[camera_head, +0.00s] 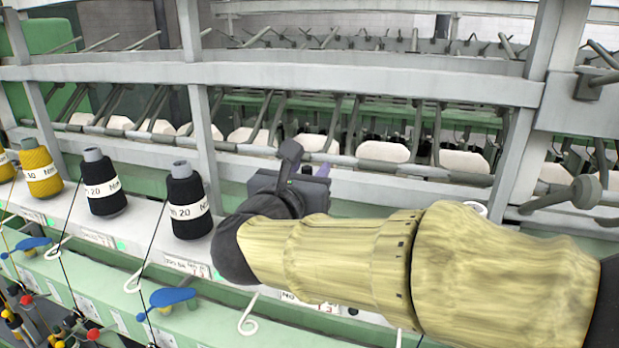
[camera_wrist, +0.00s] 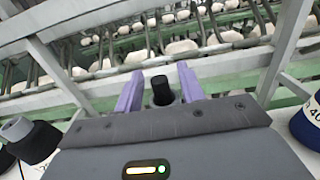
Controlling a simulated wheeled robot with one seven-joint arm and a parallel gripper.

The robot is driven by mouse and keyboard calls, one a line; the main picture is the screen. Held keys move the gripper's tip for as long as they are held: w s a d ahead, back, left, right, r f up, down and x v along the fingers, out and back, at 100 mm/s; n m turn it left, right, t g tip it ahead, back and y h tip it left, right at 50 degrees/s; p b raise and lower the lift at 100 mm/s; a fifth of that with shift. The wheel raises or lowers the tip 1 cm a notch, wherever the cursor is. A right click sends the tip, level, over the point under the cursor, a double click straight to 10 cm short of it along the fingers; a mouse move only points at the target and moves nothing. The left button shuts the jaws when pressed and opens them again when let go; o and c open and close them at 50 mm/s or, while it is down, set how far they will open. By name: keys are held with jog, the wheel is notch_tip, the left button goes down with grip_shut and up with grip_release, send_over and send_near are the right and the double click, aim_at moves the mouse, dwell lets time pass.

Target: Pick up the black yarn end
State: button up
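Two black yarn spools with white labels, one on the left (camera_head: 103,187) and one nearer the middle (camera_head: 188,207), stand upright on the white ledge. Thin black yarn strands (camera_head: 153,240) run down past the ledge; I cannot make out a loose end. My gripper (camera_head: 322,170) is right of these spools, above the ledge, mostly hidden by its own body. In the wrist view my gripper's (camera_wrist: 160,88) purple fingers are apart. A short black cylinder (camera_wrist: 162,92) shows between them, apparently beyond and not clamped; I cannot tell what it is.
A yellow spool (camera_head: 40,172) stands at far left. Blue guides (camera_head: 172,297) and white curled hooks (camera_head: 247,322) line the front. Grey frame bars (camera_head: 270,80) cross behind my gripper. A dark blue spool (camera_wrist: 308,122) is at the wrist view's right edge.

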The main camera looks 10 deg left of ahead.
aim_at(308, 167)
dwell(0.3)
grip_shut()
jog(key=shift+r, duration=0.1)
notch_tip(308, 167, up, 10)
jog(key=b, duration=0.3)
dwell(0.4)
jog(key=shift+f, duration=0.2)
dwell(0.3)
